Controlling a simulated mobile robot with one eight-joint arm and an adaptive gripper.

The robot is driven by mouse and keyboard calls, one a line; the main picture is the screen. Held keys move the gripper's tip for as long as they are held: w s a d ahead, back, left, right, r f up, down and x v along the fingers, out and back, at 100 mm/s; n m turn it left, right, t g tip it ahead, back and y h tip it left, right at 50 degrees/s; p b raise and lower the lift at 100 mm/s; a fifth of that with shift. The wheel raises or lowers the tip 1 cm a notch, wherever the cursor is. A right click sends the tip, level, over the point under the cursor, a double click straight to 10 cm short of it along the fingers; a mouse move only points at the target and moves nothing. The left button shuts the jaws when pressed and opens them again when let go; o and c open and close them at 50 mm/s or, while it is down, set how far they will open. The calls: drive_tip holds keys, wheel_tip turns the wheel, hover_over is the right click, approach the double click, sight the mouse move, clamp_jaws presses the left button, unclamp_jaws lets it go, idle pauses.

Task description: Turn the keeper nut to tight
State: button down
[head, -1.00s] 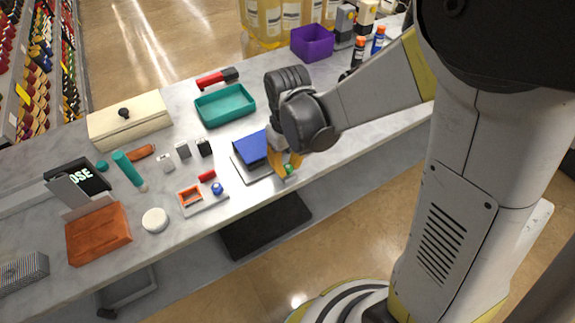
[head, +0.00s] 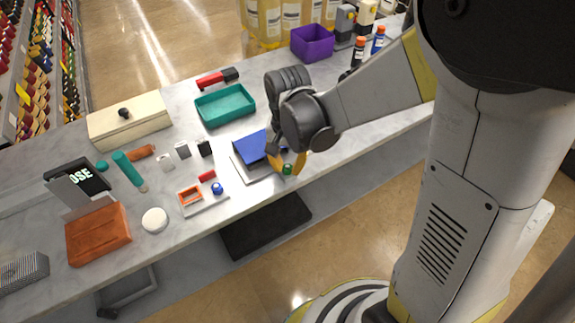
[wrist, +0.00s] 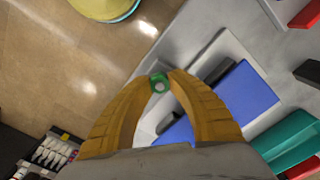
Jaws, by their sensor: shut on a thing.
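The keeper nut appears to be the small green ring (head: 288,170) at the front edge of the counter; it also shows in the wrist view (wrist: 160,86). My gripper (head: 287,167) has its yellow fingers closed about the nut, with a fingertip on either side in the wrist view (wrist: 159,76). Beside it, a blue sloped block (head: 251,146) sits on a pale grey base plate (head: 243,168), seen also in the wrist view as a blue face (wrist: 245,92). My wrist and fingers hide part of this unit, and I cannot read any tightness mark.
A small tray with an orange frame (head: 190,197) and a blue knob (head: 217,188) is to the left. A teal tray (head: 225,106) and a purple bin (head: 312,42) stand further back. A dark mat (head: 265,226) lies below the counter's front edge.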

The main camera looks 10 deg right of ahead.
sight(288, 168)
drive_tip(key=shift+m, duration=0.4)
drive_tip(key=c, duration=1.5)
unclamp_jaws()
wheel_tip(288, 168, up, 12)
drive_tip(key=s+d+r+n+t, duration=0.1)
drive_tip(key=s+d+n+t, duration=0.1)
drive_tip(key=s, duration=0.1)
drive_tip(key=s+d+r+n+t, duration=0.1)
drive_tip(key=s+d+t, duration=0.1)
drive_tip(key=s+d, duration=0.1)
drive_tip(key=s+d+r+n+t, duration=0.1)
drive_tip(key=s+d+n+t, duration=0.1)
drive_tip(key=s+t, duration=0.1)
drive_tip(key=shift+d+r+n, duration=0.2)
drive_tip(key=shift+d+n, duration=0.1)
drive_tip(key=shift+d, duration=0.1)
